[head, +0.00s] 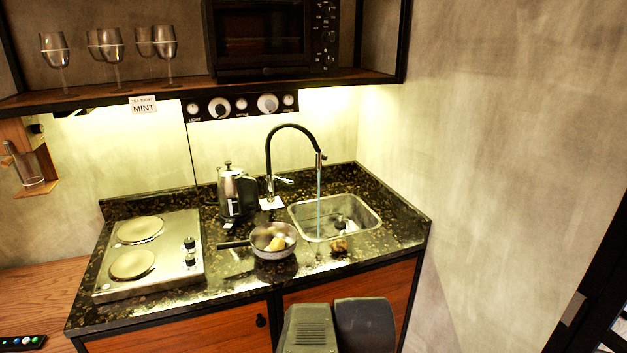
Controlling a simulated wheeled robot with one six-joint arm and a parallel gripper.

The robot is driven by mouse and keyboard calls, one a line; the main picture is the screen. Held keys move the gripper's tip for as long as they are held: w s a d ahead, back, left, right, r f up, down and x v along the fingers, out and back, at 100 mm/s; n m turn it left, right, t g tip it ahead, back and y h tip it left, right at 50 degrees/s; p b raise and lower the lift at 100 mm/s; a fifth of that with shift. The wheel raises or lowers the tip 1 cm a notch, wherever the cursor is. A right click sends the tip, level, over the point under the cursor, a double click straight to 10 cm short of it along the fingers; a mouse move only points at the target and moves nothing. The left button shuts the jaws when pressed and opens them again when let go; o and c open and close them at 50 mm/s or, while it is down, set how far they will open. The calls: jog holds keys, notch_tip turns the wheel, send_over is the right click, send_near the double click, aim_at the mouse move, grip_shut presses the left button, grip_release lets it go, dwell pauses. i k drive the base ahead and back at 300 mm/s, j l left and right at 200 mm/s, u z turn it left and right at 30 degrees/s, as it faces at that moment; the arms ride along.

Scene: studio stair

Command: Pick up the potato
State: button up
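A small brown lump (339,245), which may be the potato, sits on the dark counter at the front edge of the sink. A pan (275,252) stands on the counter to its left, with its handle pointing left. A yellowish-brown piece of food (277,243) lies in the pan; it is too small to tell whether this is a potato. My gripper's fingers do not show. Grey parts, probably of my own arm, show at the bottom centre in front of the cabinet, below the pan and the lump.
A steel sink (362,212) has a black arched faucet (292,128) with water running. A kettle (231,194) stands behind the pan. A two-plate hob (160,265) is at left. A shelf (190,88) with glasses and a microwave (262,32) overhangs the counter.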

aim_at(338, 245)
jog(key=i+j+z, duration=0.1)
jog(key=i+z, duration=0.25)
jog(key=i+j+z, duration=0.2)
jog(key=z, duration=0.15)
jog(key=i+j+z, duration=0.35)
